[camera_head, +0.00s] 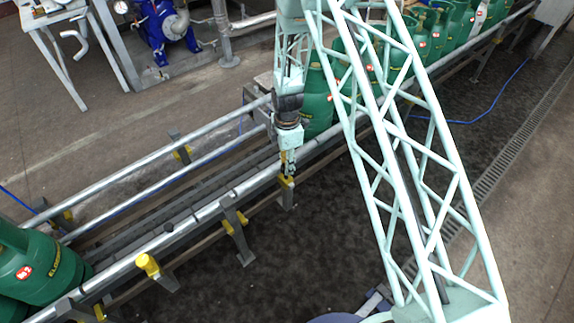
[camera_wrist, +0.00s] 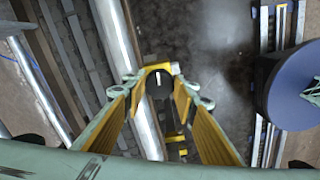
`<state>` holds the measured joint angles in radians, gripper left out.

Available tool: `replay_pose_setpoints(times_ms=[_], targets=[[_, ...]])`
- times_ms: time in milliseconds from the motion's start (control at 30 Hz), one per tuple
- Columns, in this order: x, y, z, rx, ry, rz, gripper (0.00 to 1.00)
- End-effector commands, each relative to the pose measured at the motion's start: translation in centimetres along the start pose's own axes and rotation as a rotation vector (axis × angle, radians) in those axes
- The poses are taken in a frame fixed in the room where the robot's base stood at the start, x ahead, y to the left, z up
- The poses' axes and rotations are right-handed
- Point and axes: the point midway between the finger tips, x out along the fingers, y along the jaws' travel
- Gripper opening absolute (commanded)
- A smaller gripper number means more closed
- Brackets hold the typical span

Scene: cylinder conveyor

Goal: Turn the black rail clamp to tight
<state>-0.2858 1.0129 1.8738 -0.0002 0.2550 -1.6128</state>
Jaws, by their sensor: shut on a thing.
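The black rail clamp (camera_wrist: 158,90) is a round dark knob with a short white mark on top, seen in the wrist view between my fingertips. The mark points nearly up the picture, roughly along the rail. A yellow bracket (camera_wrist: 158,67) sits just beyond the clamp, against the metal rail. My gripper (camera_wrist: 160,94) is shut on the clamp, with a yellow-padded finger on each side. In the head view my gripper (camera_head: 288,169) points down at the rail's near side, above a yellow bracket (camera_head: 287,181); the clamp is mostly hidden there.
Green gas cylinders stand at the lower left (camera_head: 38,265) and behind my arm (camera_head: 318,105). The dark floor right of the rail is open.

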Motion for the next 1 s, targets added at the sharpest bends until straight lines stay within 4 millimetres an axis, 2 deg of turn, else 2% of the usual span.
replay_pose_setpoints(times_ms=[600, 1000], targets=[[-0.02, 0.19, -0.07, -0.459, 0.000, 0.001, 0.16], [-0.02, 0.22, -0.11, -0.617, 0.000, 0.000, 0.16]])
